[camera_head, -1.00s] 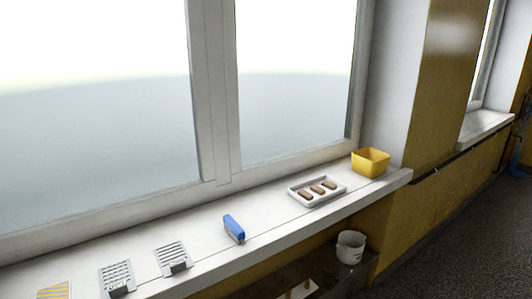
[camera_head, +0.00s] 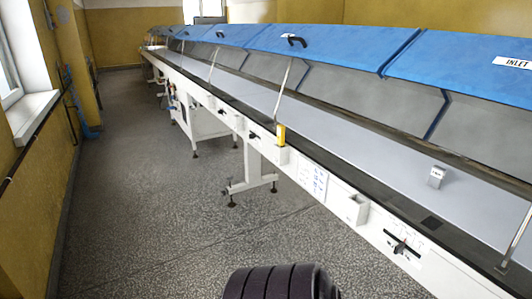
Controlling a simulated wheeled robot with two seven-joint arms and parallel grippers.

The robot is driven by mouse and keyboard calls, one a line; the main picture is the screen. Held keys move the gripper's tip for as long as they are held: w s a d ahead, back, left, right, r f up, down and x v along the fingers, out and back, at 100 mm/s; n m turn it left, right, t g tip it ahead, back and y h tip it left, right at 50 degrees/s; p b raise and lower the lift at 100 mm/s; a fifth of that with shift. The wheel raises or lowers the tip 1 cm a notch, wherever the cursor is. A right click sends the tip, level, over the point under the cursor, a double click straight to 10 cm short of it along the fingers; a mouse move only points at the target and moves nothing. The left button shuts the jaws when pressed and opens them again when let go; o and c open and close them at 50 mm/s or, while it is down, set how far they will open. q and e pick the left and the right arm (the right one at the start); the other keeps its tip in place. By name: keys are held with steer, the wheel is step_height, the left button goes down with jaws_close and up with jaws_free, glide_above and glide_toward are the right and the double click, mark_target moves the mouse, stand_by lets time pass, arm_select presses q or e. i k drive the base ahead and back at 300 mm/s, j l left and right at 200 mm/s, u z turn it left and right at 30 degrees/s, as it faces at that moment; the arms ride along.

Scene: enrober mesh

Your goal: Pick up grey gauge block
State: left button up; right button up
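A small grey block (camera_head: 437,177), which looks like the gauge block, stands on the pale belt of the long machine, at the right of the head view. It is upright and has a lighter top face. Nothing touches it apart from the belt. Neither of my grippers is in view. Only a dark ribbed part, which seems to be mine, shows at the bottom edge.
The long white machine (camera_head: 330,192) has raised blue lids (camera_head: 320,45) on thin prop rods. Its front carries a yellow piece (camera_head: 281,135), a small white box (camera_head: 355,209) and a lever (camera_head: 401,247). The grey floor (camera_head: 150,220) to the left is clear.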

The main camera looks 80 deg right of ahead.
mark_target(437, 175)
steer(key=z, duration=3.8)
